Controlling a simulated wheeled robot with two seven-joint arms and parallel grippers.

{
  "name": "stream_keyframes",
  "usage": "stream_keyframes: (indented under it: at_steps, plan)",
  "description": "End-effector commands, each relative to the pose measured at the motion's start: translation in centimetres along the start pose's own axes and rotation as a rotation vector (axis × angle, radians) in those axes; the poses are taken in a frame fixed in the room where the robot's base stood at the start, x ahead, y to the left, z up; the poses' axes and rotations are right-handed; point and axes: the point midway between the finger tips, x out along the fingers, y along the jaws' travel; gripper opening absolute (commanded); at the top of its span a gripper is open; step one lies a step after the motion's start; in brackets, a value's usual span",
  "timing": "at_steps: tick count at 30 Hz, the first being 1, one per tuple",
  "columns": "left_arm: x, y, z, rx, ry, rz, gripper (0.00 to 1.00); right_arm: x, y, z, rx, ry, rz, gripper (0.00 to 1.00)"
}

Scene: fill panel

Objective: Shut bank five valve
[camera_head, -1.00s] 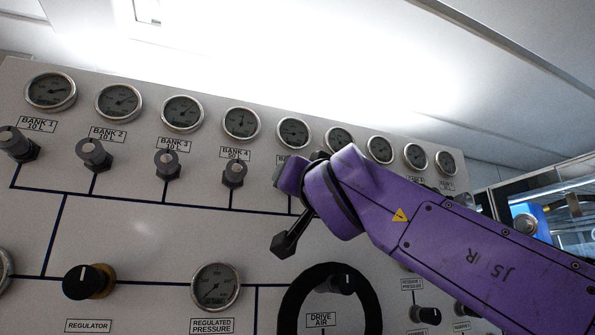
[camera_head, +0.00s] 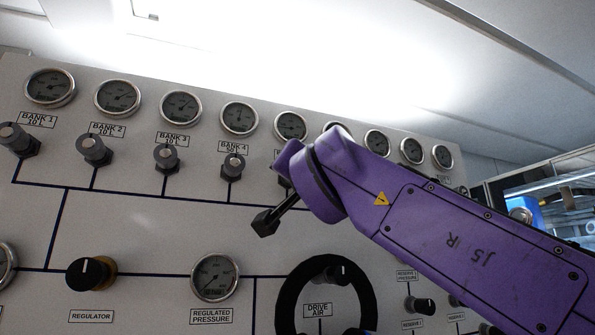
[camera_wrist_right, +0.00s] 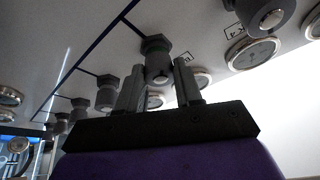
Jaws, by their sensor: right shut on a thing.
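The bank five valve (camera_wrist_right: 157,62) is a grey knob on a hex-shaped base. In the right wrist view it sits between the two fingers of my right gripper (camera_wrist_right: 159,80), which is shut on it. In the head view my purple right wrist covers most of this valve and the gripper fingers. The bank five gauge (camera_head: 291,126) shows just above the wrist, and its label is mostly hidden. The bank four valve (camera_head: 233,166) is to the left and free; it also shows at the top right of the wrist view (camera_wrist_right: 268,14). My left gripper is not in view.
Bank three (camera_head: 167,158), bank two (camera_head: 94,150) and bank one (camera_head: 16,138) valves line the panel to the left. Below are a regulator knob (camera_head: 88,274), a regulated pressure gauge (camera_head: 215,277) and a black drive air ring (camera_head: 290,300).

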Motion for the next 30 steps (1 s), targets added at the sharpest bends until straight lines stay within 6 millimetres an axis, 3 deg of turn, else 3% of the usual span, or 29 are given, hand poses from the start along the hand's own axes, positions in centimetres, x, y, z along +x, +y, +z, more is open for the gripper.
stream_keyframes:
  at_steps: [15, 30]
  plan:
    - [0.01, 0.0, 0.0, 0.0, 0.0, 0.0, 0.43, 0.09, -0.27, 0.23, 0.317, 0.014, 0.126, 0.04]
    - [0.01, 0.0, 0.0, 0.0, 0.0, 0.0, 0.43, 0.09, -0.33, 0.22, 0.392, 0.017, 0.155, 0.04]
